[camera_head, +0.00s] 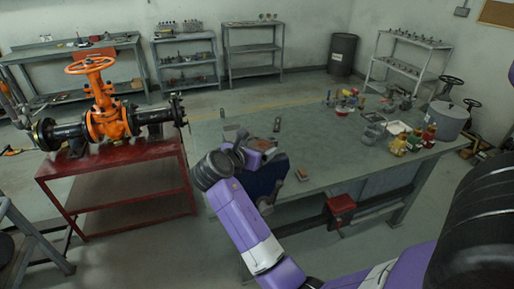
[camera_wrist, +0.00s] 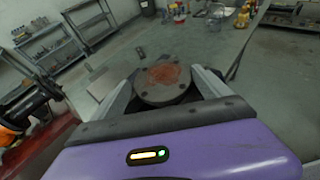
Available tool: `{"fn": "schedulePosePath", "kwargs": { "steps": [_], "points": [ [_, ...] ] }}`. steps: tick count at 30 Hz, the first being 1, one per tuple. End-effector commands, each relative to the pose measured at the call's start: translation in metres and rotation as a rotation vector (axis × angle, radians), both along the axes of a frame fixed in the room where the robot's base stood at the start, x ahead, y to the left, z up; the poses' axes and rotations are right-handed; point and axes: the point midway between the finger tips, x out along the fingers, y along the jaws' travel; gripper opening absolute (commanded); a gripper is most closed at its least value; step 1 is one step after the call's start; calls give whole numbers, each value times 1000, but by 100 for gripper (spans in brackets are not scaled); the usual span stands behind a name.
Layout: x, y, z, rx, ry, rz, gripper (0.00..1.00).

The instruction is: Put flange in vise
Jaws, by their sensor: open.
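The flange (camera_wrist: 163,82) is a dark round disc with bolt holes and a rusty red face. In the wrist view it lies between the fingers of my gripper (camera_wrist: 166,74), which is open. In the head view the flange's reddish top (camera_head: 263,144) shows at the near left end of the workbench. A dark blue body (camera_head: 268,181), apparently the vise, stands just below it at the bench edge. My wrist and arm hide part of it. I cannot tell whether the flange rests in its jaws or whether the fingers touch the flange.
The green workbench (camera_head: 330,150) holds bottles (camera_head: 412,140), a grey pot (camera_head: 447,118) and small parts at its right. A small block (camera_head: 287,172) lies near the front edge. An orange gate valve (camera_head: 108,122) stands on a red table (camera_head: 115,170) at left. The bench's middle is mostly clear.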

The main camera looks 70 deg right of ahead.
Motion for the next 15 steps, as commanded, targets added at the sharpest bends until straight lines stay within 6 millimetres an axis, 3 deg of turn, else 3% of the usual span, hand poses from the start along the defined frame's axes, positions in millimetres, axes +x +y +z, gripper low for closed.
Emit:
{"fn": "schedulePosePath", "kwargs": {
  "steps": [1, 7, 15],
  "points": [
    [-8, 0, -18, 33, 13, -17, 100],
    [-7, 3, -6, 32, 12, -16, 100],
    [1, 57, 22, 25, 11, -7, 100]
  ]
}}
